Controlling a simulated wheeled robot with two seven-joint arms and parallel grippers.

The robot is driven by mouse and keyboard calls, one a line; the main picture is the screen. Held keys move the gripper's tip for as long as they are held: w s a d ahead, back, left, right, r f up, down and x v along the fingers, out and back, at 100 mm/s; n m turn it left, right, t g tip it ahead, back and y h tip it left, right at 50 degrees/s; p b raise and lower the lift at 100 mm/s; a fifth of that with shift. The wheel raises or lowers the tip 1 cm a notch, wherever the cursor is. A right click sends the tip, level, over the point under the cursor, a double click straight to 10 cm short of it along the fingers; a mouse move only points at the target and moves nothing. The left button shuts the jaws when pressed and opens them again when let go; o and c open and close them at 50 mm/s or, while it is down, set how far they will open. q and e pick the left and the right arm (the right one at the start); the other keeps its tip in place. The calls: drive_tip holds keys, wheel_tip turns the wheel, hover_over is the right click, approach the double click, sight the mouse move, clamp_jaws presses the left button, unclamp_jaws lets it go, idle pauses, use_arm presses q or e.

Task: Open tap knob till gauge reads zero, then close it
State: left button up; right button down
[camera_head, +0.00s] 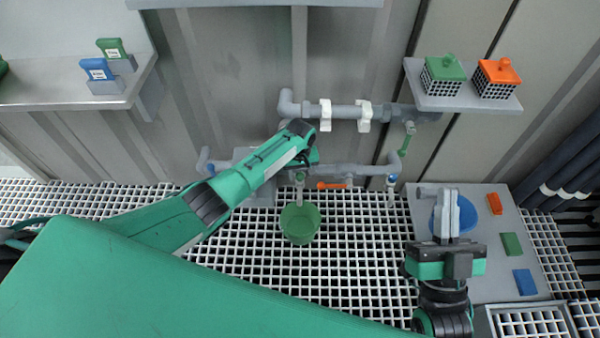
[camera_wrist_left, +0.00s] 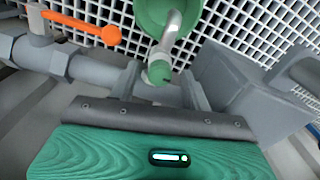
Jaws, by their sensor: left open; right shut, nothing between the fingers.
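A green tap knob (camera_wrist_left: 160,72) with a grey tube shows between the two grey fingers of my left gripper (camera_wrist_left: 160,88) in the left wrist view. The fingers are apart; I cannot tell whether they touch it. In the head view my left arm reaches the pipes, and the wrist hides most of this tap (camera_head: 299,176). A green bucket (camera_head: 300,224) stands on the grating below it; its rim also shows in the left wrist view (camera_wrist_left: 150,12). My right gripper (camera_head: 446,200) is shut and empty. I cannot make out a gauge or its reading.
Grey wall pipes (camera_head: 345,112) carry an orange lever (camera_head: 333,185) and other green-handled valves (camera_head: 408,139). Right of the grating, a grey panel (camera_head: 520,205) holds a blue bowl (camera_head: 466,212) and coloured blocks. A left shelf (camera_head: 40,92) holds tags.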

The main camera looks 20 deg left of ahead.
use_arm(q)
drive_tip(key=c, duration=1)
